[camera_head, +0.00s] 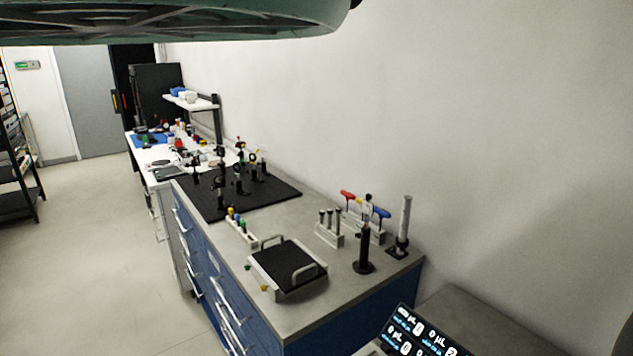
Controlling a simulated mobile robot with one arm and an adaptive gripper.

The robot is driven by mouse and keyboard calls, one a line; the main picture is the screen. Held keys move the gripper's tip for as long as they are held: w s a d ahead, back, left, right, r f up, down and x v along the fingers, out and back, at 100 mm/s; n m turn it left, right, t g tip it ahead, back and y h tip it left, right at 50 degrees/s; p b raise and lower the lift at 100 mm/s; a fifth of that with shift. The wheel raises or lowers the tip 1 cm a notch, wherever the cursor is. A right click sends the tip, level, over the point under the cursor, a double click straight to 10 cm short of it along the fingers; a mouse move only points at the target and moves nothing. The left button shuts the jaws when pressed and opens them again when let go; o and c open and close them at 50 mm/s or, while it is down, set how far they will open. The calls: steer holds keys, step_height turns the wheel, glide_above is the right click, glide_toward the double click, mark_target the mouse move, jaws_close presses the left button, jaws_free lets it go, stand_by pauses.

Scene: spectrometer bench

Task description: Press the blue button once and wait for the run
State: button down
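The blue button does not show in this head view. A dark screen (418,334) with bright digits and text stands at the bottom edge, partly cut off, on a grey bench at the lower right. I cannot read its text clearly, and I cannot tell whether a button belongs to it. My gripper is not in view.
A blue-drawered bench (310,322) carries a black-matted tray (251,261) with handles, a black breadboard (278,191) with several optical mounts, a rack of hex keys (352,222) and upright posts. A white bench lies behind. The floor (88,250) at left is clear.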

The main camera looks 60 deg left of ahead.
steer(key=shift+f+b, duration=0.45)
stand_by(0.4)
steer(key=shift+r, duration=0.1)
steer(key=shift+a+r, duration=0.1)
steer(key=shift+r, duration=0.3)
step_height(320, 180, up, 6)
steer(key=p, duration=0.4)
stand_by(0.5)
stand_by(0.4)
